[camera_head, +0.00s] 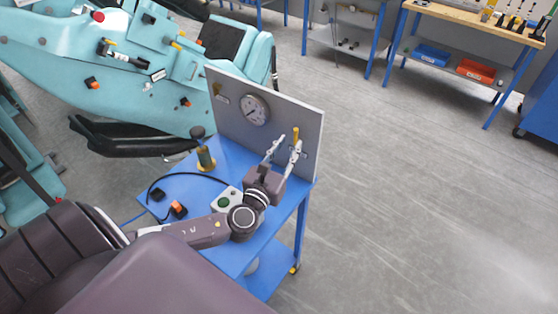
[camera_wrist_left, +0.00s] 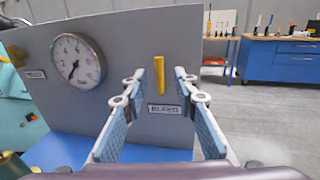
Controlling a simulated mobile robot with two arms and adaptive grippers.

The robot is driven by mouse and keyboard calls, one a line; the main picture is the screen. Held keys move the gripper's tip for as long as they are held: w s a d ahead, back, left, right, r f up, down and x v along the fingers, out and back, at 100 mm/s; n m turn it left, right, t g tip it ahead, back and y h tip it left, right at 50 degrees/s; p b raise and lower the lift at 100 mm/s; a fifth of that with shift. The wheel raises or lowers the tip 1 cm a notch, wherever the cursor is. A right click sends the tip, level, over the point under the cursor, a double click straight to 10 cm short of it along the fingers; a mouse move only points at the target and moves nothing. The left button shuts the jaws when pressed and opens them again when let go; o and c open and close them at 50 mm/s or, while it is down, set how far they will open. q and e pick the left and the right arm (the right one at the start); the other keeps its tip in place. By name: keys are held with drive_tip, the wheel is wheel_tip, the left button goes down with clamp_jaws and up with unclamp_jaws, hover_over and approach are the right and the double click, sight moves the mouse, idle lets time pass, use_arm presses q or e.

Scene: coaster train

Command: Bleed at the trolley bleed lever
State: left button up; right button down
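The yellow bleed lever (camera_head: 296,134) stands upright on the grey panel of the blue trolley (camera_head: 233,257). In the left wrist view the lever (camera_wrist_left: 159,74) is above a label reading BLEED (camera_wrist_left: 164,109). My left gripper (camera_head: 283,140) is in front of the panel with its fingers spread and nothing between them. In the left wrist view the open fingertips (camera_wrist_left: 158,78) lie either side of the lever; I cannot tell whether they touch it. A round pressure gauge (camera_head: 254,109) is left of the lever, and it also shows in the left wrist view (camera_wrist_left: 77,61). My right gripper is not in view.
On the trolley top are a yellow-based pump with a black knob (camera_head: 205,158), a black cable, an orange-and-black part (camera_head: 178,209) and a box with a green button (camera_head: 224,202). A turquoise coaster car (camera_head: 150,60) stands behind. The floor at right (camera_head: 420,190) is clear.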

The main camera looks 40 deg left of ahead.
use_arm(q)
drive_tip(key=s+d, duration=0.1)
drive_tip(key=s, duration=0.6)
drive_tip(key=shift+s+d, duration=0.15)
drive_tip(key=shift+s, duration=0.15)
